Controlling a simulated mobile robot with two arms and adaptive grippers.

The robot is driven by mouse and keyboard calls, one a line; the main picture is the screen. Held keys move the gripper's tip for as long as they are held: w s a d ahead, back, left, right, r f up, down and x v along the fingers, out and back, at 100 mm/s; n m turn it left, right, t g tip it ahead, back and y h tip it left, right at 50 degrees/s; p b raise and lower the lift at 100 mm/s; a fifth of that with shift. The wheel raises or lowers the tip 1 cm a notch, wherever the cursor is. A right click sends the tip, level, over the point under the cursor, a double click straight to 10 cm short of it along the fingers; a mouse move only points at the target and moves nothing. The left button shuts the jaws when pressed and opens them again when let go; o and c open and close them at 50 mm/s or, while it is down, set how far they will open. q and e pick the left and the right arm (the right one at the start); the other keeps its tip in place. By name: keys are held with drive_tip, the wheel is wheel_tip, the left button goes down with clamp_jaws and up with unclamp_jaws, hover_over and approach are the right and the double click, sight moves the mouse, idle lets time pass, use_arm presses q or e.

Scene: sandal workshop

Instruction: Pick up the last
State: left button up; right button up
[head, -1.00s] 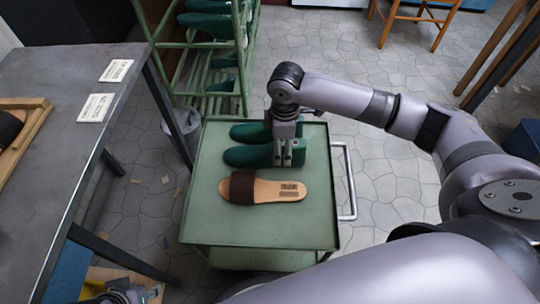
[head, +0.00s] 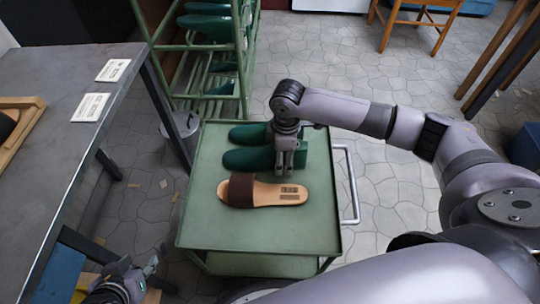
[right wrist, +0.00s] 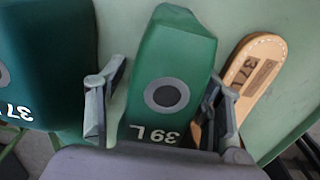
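Two dark green shoe lasts lie side by side on the green cart (head: 205,225). The nearer last (head: 245,159) is marked "39 L" in the right wrist view (right wrist: 165,60). The farther last (head: 246,134) shows "37" in the right wrist view (right wrist: 40,60). My right gripper (head: 285,165) is at the heel end of the nearer last. In the right wrist view its fingers (right wrist: 160,105) stand on either side of that last, with a gap visible at the left finger. My left gripper (head: 118,288) is at the bottom left, empty as far as shows; its fingers are unclear.
A brown-strapped sandal (head: 262,190) lies on the cart just in front of the nearer last. A grey table (head: 50,130) with white cards (head: 90,107) stands at the left. A green rack (head: 205,107) holds more lasts behind. The cart's front is clear.

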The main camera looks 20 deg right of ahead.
drive_tip(key=c, duration=1)
drive_tip(key=shift+c, duration=0.5)
drive_tip(key=shift+r, duration=0.1)
